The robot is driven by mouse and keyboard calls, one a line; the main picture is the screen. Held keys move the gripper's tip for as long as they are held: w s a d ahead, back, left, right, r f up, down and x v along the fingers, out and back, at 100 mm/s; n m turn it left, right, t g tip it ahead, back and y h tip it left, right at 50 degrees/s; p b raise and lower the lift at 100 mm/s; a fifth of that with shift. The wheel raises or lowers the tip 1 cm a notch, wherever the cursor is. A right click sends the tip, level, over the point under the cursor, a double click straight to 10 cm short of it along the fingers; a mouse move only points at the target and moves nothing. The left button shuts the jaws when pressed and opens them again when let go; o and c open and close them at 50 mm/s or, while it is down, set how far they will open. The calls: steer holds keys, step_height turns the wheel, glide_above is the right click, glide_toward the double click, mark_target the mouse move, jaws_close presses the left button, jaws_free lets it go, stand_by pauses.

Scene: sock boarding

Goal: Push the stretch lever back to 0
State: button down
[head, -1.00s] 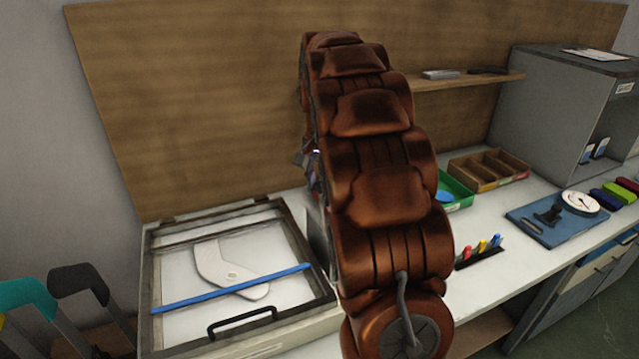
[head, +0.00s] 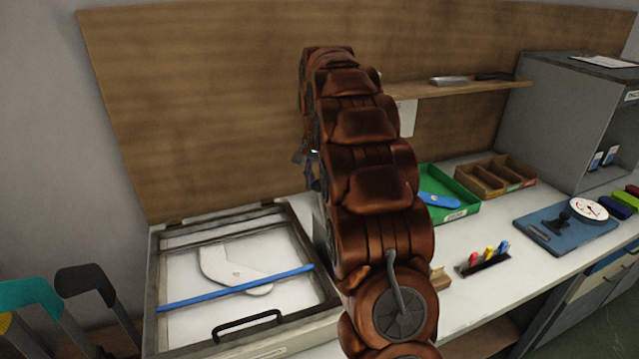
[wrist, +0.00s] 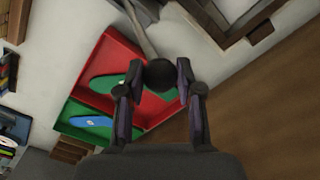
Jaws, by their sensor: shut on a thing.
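The stretch lever (wrist: 142,32) shows in the wrist view as a grey rod ending in a dark round knob (wrist: 159,74). My gripper (wrist: 159,69) is shut on that knob, one finger on each side. The rod runs up from the knob to a grey metal part at the top edge. The lever's scale and its 0 mark cannot be made out. In the head view my arm hides the lever, and only a bit of my gripper (head: 313,170) shows beside the arm.
A framed press (head: 313,253) with a white sock-shaped board and blue bar lies at left. A red tray (wrist: 112,42) and a green tray (wrist: 66,115) hold forms beside the lever. A wooden back panel (head: 200,110) stands behind. A brown divided box (head: 496,178) sits further right.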

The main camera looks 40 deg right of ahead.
steer(key=shift+w+r, duration=0.2)
steer(key=shift+w, duration=0.15)
steer(key=c, duration=1.2)
jaws_free()
steer(key=shift+o, duration=1.1)
steer(key=shift+w+f, duration=0.1)
steer(key=shift+w, duration=0.05)
steer(key=shift+o, duration=1.2)
steer(key=shift+f, duration=0.1)
steer(key=shift+r, duration=3.75)
steer(key=shift+s+a, duration=0.1)
steer(key=shift+s, duration=0.1)
